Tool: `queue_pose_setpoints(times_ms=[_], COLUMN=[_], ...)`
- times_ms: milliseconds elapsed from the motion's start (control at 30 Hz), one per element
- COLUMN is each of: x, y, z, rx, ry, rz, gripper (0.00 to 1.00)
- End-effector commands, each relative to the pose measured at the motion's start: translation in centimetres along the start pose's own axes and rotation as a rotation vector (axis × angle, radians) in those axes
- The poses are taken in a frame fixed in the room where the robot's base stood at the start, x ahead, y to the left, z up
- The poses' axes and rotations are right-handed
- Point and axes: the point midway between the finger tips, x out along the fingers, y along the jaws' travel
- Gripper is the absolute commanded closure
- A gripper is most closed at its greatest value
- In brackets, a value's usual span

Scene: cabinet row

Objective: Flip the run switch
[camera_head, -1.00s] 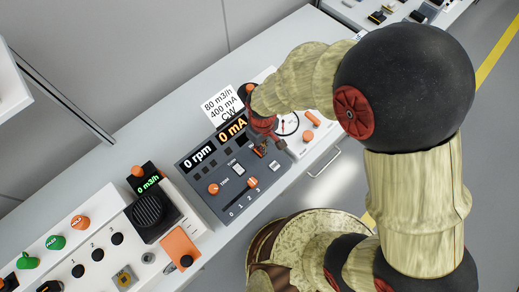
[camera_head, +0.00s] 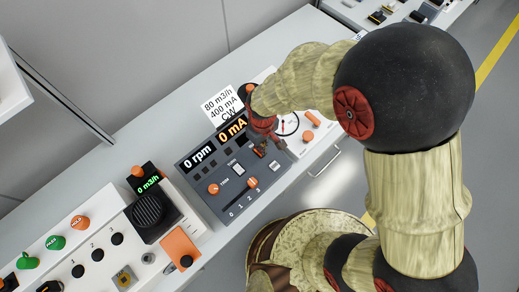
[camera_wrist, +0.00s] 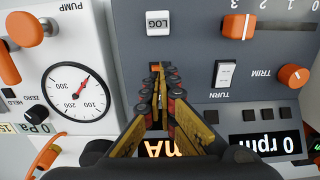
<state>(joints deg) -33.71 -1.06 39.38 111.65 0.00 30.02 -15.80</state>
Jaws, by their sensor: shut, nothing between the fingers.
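The grey control panel (camera_head: 205,200) lies below my gripper (camera_head: 275,149). In the wrist view my gripper (camera_wrist: 158,72) is shut, its fingertips together over the panel between the LOG button and the display. A small orange piece (camera_wrist: 155,66) shows at the fingertips; it may be the run switch, but its label and position are hidden by the fingers. I cannot tell whether the fingers touch it. A white rocker switch labelled TURN (camera_wrist: 222,73) stands beside the fingers and is a separate switch.
The white LOG button (camera_wrist: 158,23), orange TRIM knob (camera_wrist: 293,75) and an orange-handled slider (camera_wrist: 238,27) are close by. A round gauge (camera_wrist: 76,93) is on the neighbouring panel. The display (camera_head: 198,156) reads 0 rpm. A white note (camera_head: 222,104) stands behind.

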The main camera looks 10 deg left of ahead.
Motion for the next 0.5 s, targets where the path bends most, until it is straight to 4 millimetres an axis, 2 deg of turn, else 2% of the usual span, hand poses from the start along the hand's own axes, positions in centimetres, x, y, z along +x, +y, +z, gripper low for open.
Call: queue_pose_setpoints(times_ms=[500], x=[0.71], y=[0.00], z=[0.01], rx=[0.000], ry=[0.000], rz=[0.000], gripper=[1.00])
